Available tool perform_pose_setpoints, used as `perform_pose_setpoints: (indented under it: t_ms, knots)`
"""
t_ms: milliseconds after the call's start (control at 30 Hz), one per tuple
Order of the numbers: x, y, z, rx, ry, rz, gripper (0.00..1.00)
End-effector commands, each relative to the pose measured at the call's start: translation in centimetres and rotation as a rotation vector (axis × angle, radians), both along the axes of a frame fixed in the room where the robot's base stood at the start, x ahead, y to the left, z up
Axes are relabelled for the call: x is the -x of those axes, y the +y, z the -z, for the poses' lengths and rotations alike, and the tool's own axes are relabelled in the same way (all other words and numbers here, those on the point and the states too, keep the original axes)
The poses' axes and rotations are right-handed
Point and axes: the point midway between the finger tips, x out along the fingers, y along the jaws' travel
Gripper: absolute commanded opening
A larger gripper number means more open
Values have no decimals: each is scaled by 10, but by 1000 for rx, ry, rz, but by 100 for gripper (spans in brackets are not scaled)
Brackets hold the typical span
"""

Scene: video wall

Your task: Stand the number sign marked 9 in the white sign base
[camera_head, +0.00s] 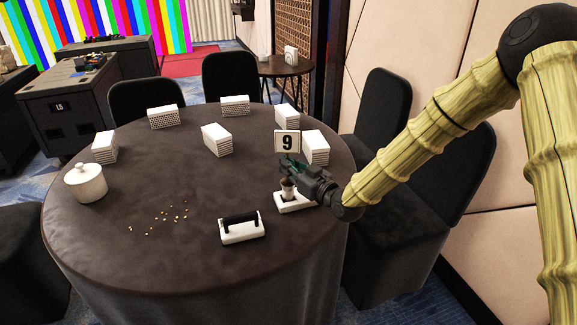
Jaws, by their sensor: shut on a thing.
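The number sign marked 9 (287,143) is a white upright card with a black digit, at the right side of the round table. My gripper (291,170) is shut on it just below the card, reaching in from the right. The white sign base (296,206) lies flat on the table below my gripper. A short pale piece (288,188) shows between my gripper and the base's dark middle; I cannot tell whether it belongs to the sign or the base. Whether the sign's foot sits in the base or hangs just above it is not clear.
One stack (316,147) stands close behind my gripper. Black chairs surround the table.

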Motion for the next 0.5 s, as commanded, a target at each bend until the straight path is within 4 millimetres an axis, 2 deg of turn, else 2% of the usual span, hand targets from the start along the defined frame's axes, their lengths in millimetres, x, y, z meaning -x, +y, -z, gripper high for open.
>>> perform_pose_setpoints:
  t_ms: [500]
  knots:
    - [0,0,13,0,0,0,0]
